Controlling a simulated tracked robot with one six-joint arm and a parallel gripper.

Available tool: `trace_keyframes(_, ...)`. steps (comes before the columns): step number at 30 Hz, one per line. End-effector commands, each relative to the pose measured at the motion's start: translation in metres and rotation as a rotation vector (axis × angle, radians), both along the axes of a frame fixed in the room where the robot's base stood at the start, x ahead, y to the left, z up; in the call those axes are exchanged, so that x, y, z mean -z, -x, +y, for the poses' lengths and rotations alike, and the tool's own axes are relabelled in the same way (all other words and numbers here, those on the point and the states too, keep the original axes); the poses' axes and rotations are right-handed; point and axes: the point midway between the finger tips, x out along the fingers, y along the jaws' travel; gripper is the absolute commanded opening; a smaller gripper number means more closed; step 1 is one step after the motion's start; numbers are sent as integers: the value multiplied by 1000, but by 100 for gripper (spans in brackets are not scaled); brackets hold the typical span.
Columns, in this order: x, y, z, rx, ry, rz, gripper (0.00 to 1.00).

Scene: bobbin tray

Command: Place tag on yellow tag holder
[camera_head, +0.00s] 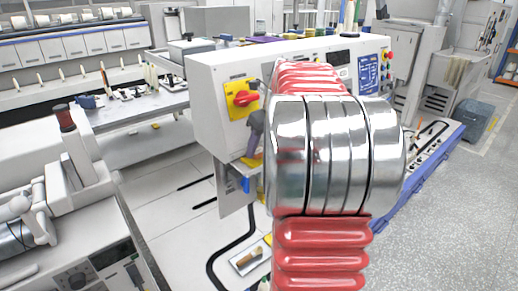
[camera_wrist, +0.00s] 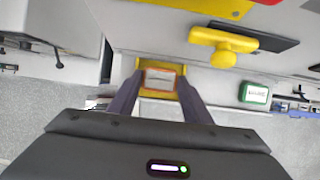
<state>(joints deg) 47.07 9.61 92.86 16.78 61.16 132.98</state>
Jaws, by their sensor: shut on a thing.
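My gripper (camera_wrist: 159,88) has its two dark purple fingers closed around a small white tag with an orange-red edge (camera_wrist: 160,79). A yellow piece (camera_wrist: 156,64), probably the yellow tag holder, frames the far side of the tag. I cannot tell whether the tag is seated in it or only in front of it. In the head view my gripper (camera_head: 254,137) shows small beside the grey machine's front, left of my arm. A yellow patch (camera_head: 252,161) lies just below it; the tag cannot be made out there.
A red rotary switch (camera_head: 243,97) on a yellow plate is on the machine's front, above my gripper. In the wrist view, a yellow knob-like piece (camera_wrist: 222,46) and a green item with a white label (camera_wrist: 256,93) are to the right. My arm blocks part of the machine.

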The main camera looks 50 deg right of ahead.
Motion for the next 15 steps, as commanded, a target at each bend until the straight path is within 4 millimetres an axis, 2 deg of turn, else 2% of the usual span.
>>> trace_keyframes(15, 9, 0, 0, 0, 0, 0, 23)
